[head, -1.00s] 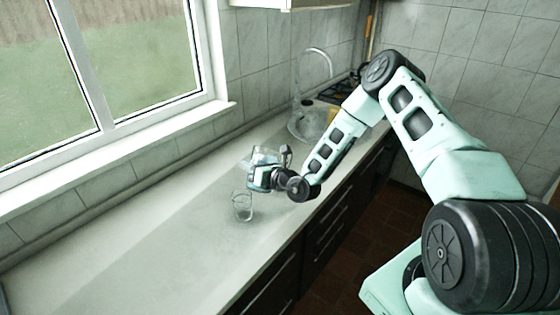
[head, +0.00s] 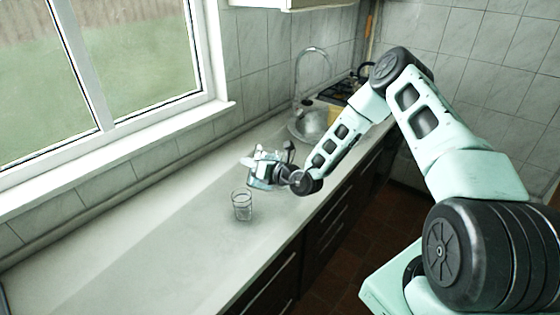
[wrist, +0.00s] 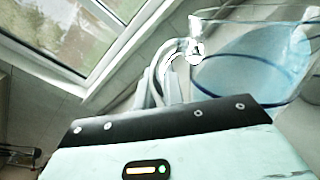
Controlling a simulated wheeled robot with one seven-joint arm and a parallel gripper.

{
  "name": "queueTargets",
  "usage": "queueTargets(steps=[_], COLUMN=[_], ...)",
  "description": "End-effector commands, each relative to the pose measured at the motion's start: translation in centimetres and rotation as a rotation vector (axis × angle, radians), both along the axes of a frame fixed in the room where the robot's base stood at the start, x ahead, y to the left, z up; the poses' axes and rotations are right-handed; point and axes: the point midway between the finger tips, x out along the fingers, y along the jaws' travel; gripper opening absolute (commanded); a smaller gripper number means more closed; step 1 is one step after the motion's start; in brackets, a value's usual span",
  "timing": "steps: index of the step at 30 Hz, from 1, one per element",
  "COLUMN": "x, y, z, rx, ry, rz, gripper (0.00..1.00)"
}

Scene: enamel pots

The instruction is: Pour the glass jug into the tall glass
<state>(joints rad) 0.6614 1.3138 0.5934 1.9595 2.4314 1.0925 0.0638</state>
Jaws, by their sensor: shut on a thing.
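The clear glass jug (head: 247,161) is held above the counter, tilted with its top toward the left, and is partly hidden by my gripper. My gripper (head: 262,170) is shut on the jug's handle. In the wrist view the jug (wrist: 245,70) fills the right side, with pale blue liquid or tint inside, and its handle runs between my fingers (wrist: 165,82). The tall glass (head: 241,206) stands upright on the counter, below and slightly left of my gripper. Whether it holds any liquid is too small to tell.
The pale counter (head: 140,240) is clear to the left and in front of the glass. The window (head: 130,60) and tiled wall run along its back. A sink with a curved tap (head: 312,60) and a hob (head: 342,90) lie farther back.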

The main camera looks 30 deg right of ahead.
Motion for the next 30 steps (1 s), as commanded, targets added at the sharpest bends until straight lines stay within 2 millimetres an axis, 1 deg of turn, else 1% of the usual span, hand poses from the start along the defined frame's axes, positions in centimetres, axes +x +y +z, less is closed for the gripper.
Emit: queueTargets(steps=[1,30], x=[0.14,0.63], y=[-0.04,-0.82], z=[0.31,0.78], rx=[0.005,0.108], ry=[-0.004,0.059], rz=[0.0,0.0], gripper=[0.0,0.0])
